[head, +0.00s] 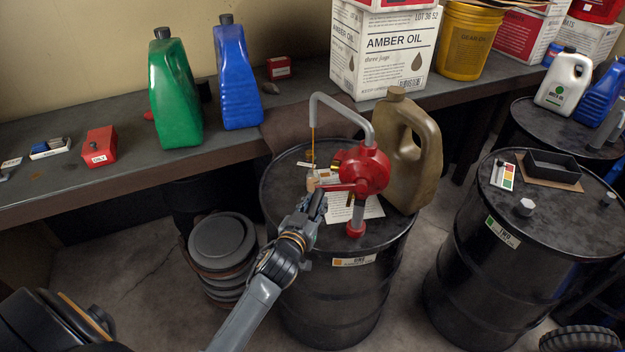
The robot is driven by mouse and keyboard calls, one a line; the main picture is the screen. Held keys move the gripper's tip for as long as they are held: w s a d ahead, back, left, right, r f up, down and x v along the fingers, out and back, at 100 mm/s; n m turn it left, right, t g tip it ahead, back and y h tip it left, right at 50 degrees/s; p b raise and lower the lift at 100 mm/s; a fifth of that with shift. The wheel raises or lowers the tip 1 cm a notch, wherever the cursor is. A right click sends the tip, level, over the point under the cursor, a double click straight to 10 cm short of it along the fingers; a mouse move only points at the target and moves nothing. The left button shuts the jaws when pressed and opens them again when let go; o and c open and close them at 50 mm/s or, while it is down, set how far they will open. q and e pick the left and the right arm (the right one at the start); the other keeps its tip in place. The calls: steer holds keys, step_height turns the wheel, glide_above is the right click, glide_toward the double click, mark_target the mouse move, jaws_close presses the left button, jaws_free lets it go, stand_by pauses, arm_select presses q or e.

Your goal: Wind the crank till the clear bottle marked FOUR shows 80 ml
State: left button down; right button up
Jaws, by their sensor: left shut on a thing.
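A red rotary pump (362,170) with a grey bent spout (335,103) stands on the black drum labelled ONE (335,290). A thin amber stream (313,148) hangs from the spout mouth. Below it a small clear bottle (324,180) stands on the drum top, partly hidden by my left gripper and the crank; its mark and level are too small to read. The red crank arm (342,187) points left from the pump. My left gripper (314,203) is shut at its outer end, on the crank handle, which the fingers mostly hide. My right gripper is not in view.
A tan jug (408,150) stands close behind the pump, and a white sheet (370,208) lies under it. Drum TWO (480,275) stands at right with a tray and colour card. The bench behind holds green (174,95) and blue jugs (237,80) and boxes.

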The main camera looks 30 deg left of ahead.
arm_select(q)
steer(key=shift+d+r, duration=0.1)
steer(key=shift+r, duration=0.1)
steer(key=r, duration=0.3)
steer(key=shift+a+r, duration=0.3)
steer(key=shift+r, duration=0.05)
steer(key=c, duration=1.4)
jaws_free()
steer(key=o, duration=0.4)
steer(key=shift+d, duration=0.15)
steer(key=shift+o, duration=0.2)
steer(key=shift+f, duration=0.15)
